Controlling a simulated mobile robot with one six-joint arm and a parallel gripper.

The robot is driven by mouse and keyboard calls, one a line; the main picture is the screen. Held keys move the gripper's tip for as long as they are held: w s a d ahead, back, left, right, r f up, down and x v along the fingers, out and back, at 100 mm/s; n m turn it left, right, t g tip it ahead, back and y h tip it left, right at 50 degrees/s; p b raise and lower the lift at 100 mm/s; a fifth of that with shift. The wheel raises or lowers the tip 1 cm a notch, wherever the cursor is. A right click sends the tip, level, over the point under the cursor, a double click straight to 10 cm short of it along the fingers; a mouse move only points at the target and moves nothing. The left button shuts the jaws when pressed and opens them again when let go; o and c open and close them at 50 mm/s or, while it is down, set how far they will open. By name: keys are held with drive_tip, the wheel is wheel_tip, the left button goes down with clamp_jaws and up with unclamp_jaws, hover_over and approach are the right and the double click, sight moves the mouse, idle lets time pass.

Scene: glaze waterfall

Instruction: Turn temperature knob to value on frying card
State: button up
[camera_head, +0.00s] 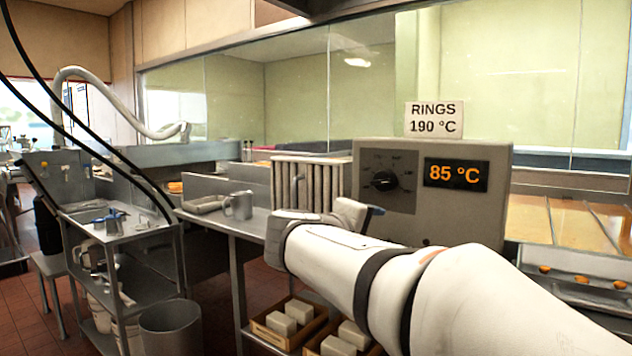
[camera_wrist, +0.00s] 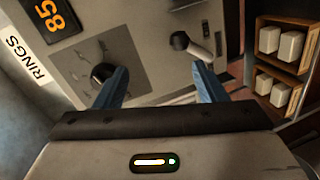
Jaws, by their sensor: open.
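The temperature knob (camera_head: 384,180) is round and black on a dark dial plate on the grey control box. The box's display (camera_head: 455,174) reads 85 °C in orange. The frying card (camera_head: 433,118) stands on top of the box and reads RINGS 190 °C. My gripper (camera_head: 372,210) is just below the dial plate. In the wrist view my gripper (camera_wrist: 160,80) is open, its two blue fingers apart with nothing between them. The knob (camera_wrist: 103,72) shows there at the left fingertip, partly hidden by it; I cannot tell whether they touch.
A pale handle with a black end (camera_wrist: 192,46) sticks out near the right finger in the wrist view. Wooden crates (camera_head: 290,325) with white blocks sit low under the counter. A grey metal mug (camera_head: 239,205) stands on the counter at left.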

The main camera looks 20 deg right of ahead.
drive_tip(key=t+h, duration=0.2)
approach(379, 183)
drive_tip(key=x, duration=1)
drive_tip(key=shift+w+d, duration=0.1)
drive_tip(key=shift+d, duration=0.1)
drive_tip(key=c, duration=0.9)
drive_tip(key=shift+n, duration=0.3)
drive_tip(key=shift+c, duration=0.3)
